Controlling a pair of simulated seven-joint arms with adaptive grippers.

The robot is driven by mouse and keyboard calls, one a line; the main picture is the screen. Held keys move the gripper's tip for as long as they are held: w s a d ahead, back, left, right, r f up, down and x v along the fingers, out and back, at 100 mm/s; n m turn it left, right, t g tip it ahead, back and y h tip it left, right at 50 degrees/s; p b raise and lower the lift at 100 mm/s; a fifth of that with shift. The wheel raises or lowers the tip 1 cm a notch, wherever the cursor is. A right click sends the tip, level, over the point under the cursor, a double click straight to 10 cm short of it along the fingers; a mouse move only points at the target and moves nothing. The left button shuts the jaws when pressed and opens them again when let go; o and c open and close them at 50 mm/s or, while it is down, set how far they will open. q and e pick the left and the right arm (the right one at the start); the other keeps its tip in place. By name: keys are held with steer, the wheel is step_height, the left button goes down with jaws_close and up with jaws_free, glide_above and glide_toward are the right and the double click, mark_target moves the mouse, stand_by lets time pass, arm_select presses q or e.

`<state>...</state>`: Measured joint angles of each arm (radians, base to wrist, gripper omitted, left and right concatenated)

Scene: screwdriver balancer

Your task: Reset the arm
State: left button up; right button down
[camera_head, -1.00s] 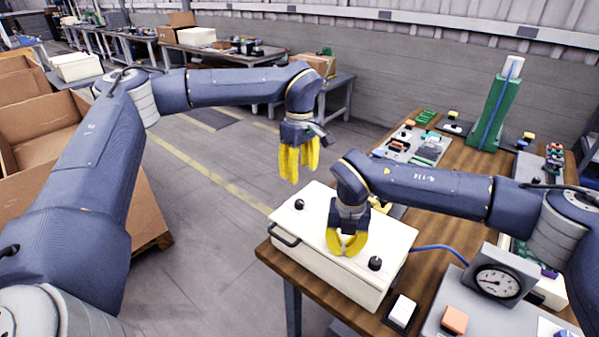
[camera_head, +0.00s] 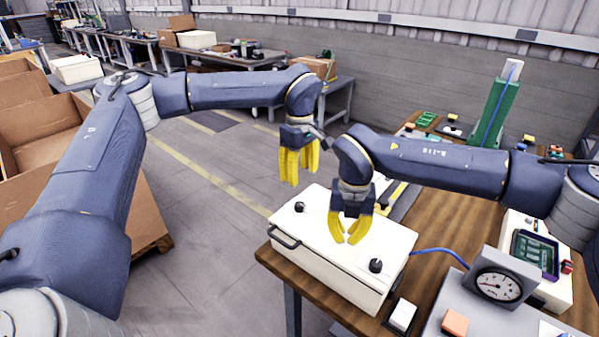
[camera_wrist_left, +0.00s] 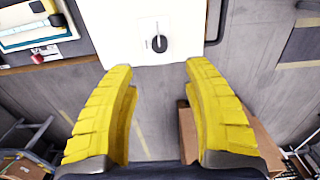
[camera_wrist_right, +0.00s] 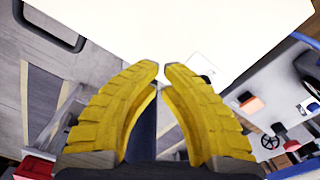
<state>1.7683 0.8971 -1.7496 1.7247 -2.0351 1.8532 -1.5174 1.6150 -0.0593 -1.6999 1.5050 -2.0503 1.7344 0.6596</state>
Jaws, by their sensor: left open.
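My left gripper (camera_head: 300,180) hangs in the air over the floor, beyond the far-left side of the white box (camera_head: 325,240). Its yellow fingers point down; in the left wrist view (camera_wrist_left: 158,80) they are wide apart with nothing between them. My right gripper (camera_head: 345,242) is above the white box's lid, fingers down. In the right wrist view (camera_wrist_right: 160,68) its fingertips are close together with a narrow gap and hold nothing. The lid carries a black knob (camera_head: 300,206) at the left and another (camera_head: 376,266) at the right.
The white box sits on a wooden table (camera_head: 435,258) with a black handle (camera_head: 286,237) on its side. A pressure gauge (camera_head: 498,284), a green tower (camera_head: 496,112) and a device with a green screen (camera_head: 536,252) stand right. Cardboard boxes (camera_head: 45,120) lie at the left.

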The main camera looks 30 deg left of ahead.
steer(key=shift+r, duration=0.5)
